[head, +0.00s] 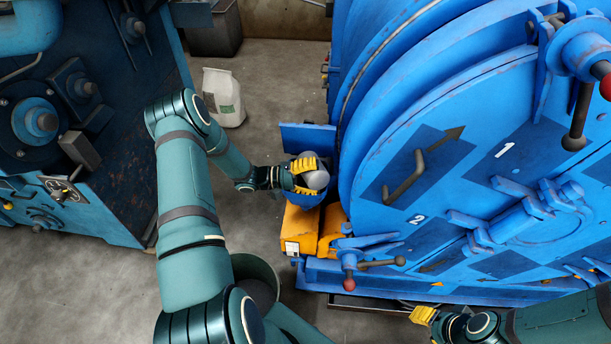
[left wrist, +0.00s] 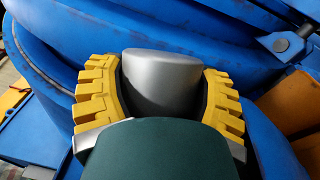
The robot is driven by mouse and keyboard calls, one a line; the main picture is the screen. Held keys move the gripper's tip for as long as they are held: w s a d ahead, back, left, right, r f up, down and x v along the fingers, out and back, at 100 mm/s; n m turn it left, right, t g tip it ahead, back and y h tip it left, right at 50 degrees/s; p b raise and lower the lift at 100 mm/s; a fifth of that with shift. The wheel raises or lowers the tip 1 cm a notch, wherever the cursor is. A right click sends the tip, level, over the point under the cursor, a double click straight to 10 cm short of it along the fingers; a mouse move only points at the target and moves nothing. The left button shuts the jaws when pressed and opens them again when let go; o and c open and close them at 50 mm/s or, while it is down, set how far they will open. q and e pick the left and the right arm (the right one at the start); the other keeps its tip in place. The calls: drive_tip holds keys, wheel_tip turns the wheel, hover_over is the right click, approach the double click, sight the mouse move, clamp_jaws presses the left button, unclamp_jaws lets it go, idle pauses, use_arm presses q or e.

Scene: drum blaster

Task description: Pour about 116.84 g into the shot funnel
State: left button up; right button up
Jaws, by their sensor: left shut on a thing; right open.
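My left gripper (head: 308,172) is shut on a smooth grey metal vessel, probably a scoop or cup (head: 317,180), beside the big blue drum. In the left wrist view its yellow fingers clasp both sides of the grey vessel (left wrist: 160,80). The vessel's opening and contents are hidden. A blue rounded part, perhaps the shot funnel (head: 306,199), shows just below the gripper and vessel, mostly covered by them; I cannot tell whether they touch. My right gripper (head: 425,317) is open and empty near the bottom edge, in front of the drum machine.
The blue drum machine (head: 390,100) fills the right, with handles jutting out. Orange blocks (head: 300,228) sit below the left gripper. A round bucket (head: 262,290) stands partly behind my left arm. A white bag (head: 223,97) and dark bin (head: 215,35) stand farther back. Another blue machine (head: 100,190) stands left.

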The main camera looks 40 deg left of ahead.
use_arm(q)
drive_tip(key=shift+w+a+f+n, duration=0.1)
drive_tip(key=shift+n, duration=0.2)
idle(1.6)
drive_tip(key=shift+r+m+p, duration=0.35)
drive_tip(key=shift+r+m, duration=0.05)
drive_tip(key=shift+m, duration=0.1)
drive_tip(key=shift+s+d+f+m+g+y+b, duration=0.15)
drive_tip(key=shift+s+d+f+m+y, duration=0.1)
drive_tip(key=shift+f+m, duration=0.2)
drive_tip(key=shift+s+d+f+m+g+y+b, duration=0.1)
drive_tip(key=shift+d+f+m+g+y+b, duration=0.15)
drive_tip(key=shift+m, duration=0.2)
drive_tip(key=shift+s+d+r+m+p, duration=0.15)
drive_tip(key=shift+r+m+p, duration=0.25)
drive_tip(key=shift+m+p, duration=0.4)
drive_tip(key=shift+s+d+f+m+y, duration=0.25)
drive_tip(key=shift+d+f+m+y, duration=0.1)
drive_tip(key=shift+f, duration=0.35)
